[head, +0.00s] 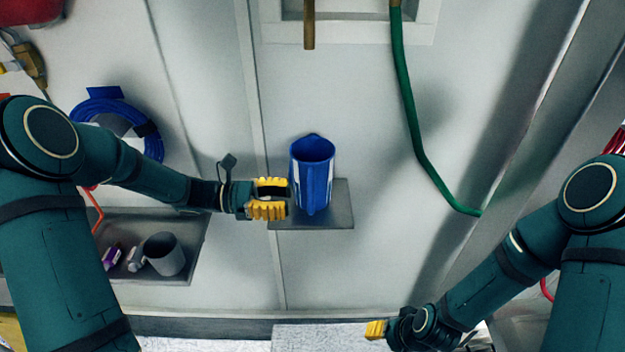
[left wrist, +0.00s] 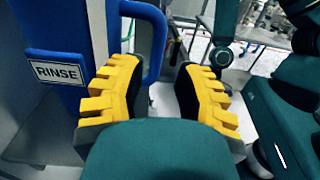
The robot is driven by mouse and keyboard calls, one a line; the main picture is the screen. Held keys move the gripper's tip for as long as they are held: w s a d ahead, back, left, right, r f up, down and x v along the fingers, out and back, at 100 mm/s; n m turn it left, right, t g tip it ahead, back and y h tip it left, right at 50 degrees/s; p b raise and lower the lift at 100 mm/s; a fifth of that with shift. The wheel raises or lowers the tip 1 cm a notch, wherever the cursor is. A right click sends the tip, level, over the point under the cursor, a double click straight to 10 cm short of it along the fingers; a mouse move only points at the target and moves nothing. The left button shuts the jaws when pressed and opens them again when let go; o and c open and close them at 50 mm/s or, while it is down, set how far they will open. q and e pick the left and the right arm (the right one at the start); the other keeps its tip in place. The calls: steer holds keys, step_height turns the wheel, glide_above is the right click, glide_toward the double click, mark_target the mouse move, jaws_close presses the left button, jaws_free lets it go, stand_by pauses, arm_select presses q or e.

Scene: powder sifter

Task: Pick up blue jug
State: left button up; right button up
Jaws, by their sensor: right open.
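The blue jug (head: 318,172) stands upright on a small grey shelf (head: 342,212) at the wall, in the middle of the head view. My left gripper (head: 280,198) is at its left side, with yellow fingers apart and tips close to the jug. In the left wrist view the jug (left wrist: 75,30) fills the upper left, with a "RINSE" label. Its handle (left wrist: 155,45) shows beyond the gap between the open fingers of my left gripper (left wrist: 158,75). I cannot tell whether the fingers touch it. My right gripper (head: 376,329) is low, open and away from the jug.
A grey tray (head: 197,250) at the left holds a grey cup (head: 164,254) and small bottles. A coiled blue hose (head: 152,145) hangs on the wall above it. A green hose (head: 408,100) hangs right of the jug.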

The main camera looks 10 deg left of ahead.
mark_target(311, 215)
arm_select(q)
steer(key=shift+w+d+f, duration=0.1)
steer(key=shift+w+d, duration=0.1)
steer(key=shift+d, duration=0.8)
steer(key=shift+w+d+f, duration=0.1)
steer(key=shift+w+d, duration=0.15)
steer(key=shift+d, duration=0.7)
steer(key=shift+w+d, duration=0.2)
steer(key=shift+d, duration=0.8)
steer(key=shift+o, duration=0.2)
jaws_close()
